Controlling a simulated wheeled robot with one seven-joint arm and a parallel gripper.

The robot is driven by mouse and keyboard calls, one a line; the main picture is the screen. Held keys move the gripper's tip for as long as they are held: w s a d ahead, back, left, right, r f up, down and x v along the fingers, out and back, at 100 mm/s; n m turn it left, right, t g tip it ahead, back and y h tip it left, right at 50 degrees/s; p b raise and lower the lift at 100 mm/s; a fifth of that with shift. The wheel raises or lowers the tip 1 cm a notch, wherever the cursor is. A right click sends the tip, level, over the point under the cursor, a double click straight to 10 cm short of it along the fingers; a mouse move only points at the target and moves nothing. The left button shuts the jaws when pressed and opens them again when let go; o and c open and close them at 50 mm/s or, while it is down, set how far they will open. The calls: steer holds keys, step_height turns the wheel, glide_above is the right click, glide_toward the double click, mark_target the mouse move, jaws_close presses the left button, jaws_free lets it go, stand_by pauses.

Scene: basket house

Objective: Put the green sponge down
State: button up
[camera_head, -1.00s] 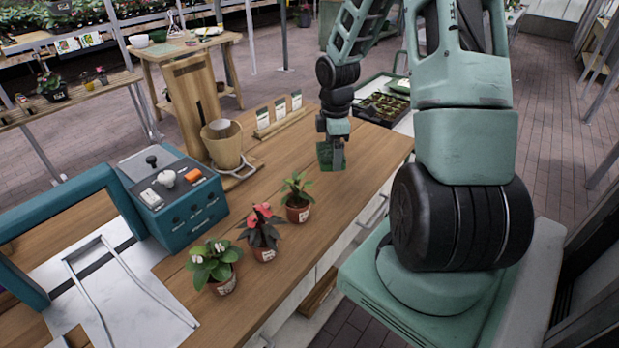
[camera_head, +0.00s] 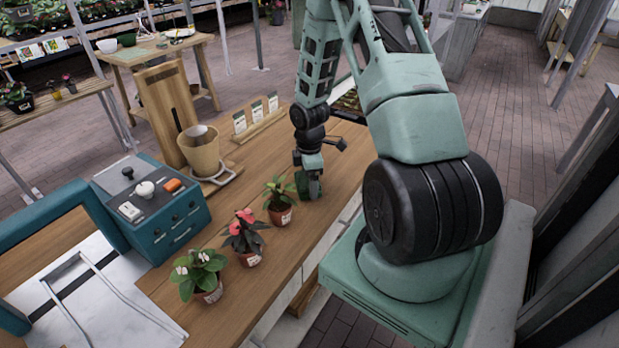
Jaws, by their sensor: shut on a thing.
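My gripper (camera_head: 308,192) is low over the wooden counter, just right of the rightmost potted plant. It is shut on the green sponge (camera_head: 301,184), a dark green block that shows at the left of the fingers and is partly hidden by them. I cannot tell whether the sponge touches the counter (camera_head: 235,290).
Three potted plants stand in a row: a leafy one (camera_head: 279,214), a red-flowered one (camera_head: 248,255) and a pale-flowered one (camera_head: 209,293). A teal box with knobs (camera_head: 168,222), a tan pot (camera_head: 203,165) and a card holder (camera_head: 258,122) stand behind. Counter between gripper and card holder is clear.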

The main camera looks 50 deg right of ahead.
steer(key=shift+f, duration=0.1)
steer(key=o, duration=0.7)
step_height(320, 180, up, 12)
steer(key=shift+a+r+b, duration=0.1)
steer(key=shift+r+b, duration=0.1)
steer(key=shift+b, duration=0.2)
